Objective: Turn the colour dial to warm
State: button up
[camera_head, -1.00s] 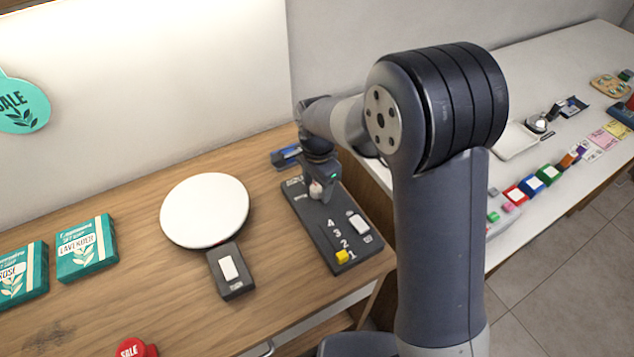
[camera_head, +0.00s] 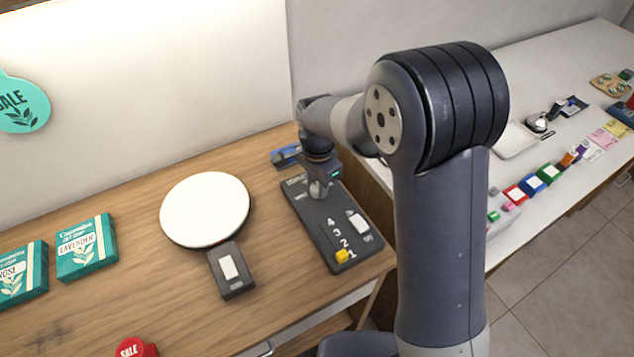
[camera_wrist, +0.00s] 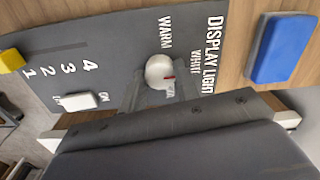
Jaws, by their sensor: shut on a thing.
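The colour dial (camera_wrist: 160,70) is a round white knob with a red mark in the wrist view. WARM is printed above it in that view and WHITE to its right; a third label below is partly covered. The red mark is on the dial's lower right, on the WHITE side and away from WARM. My gripper (camera_wrist: 160,90) is shut on the dial, its fingers at the dial's sides.
The panel also has a yellow slider knob (camera_head: 342,256) by the numbers and a white switch (camera_head: 358,222). A blue block (camera_wrist: 282,48) lies beside the panel. A round white plate (camera_head: 205,209) and a small switch box (camera_head: 231,272) stand to the left.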

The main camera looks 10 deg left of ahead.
jog(key=n, duration=0.5)
jog(key=shift+n+b, duration=0.4)
jog(key=n, duration=0.5)
jog(key=shift+n, duration=0.4)
jog(key=o, duration=1)
jog(key=shift+c, duration=0.2)
notch_tip(320, 180, up, 11)
jog(key=b, duration=0.1)
jog(key=shift+f, duration=0.2)
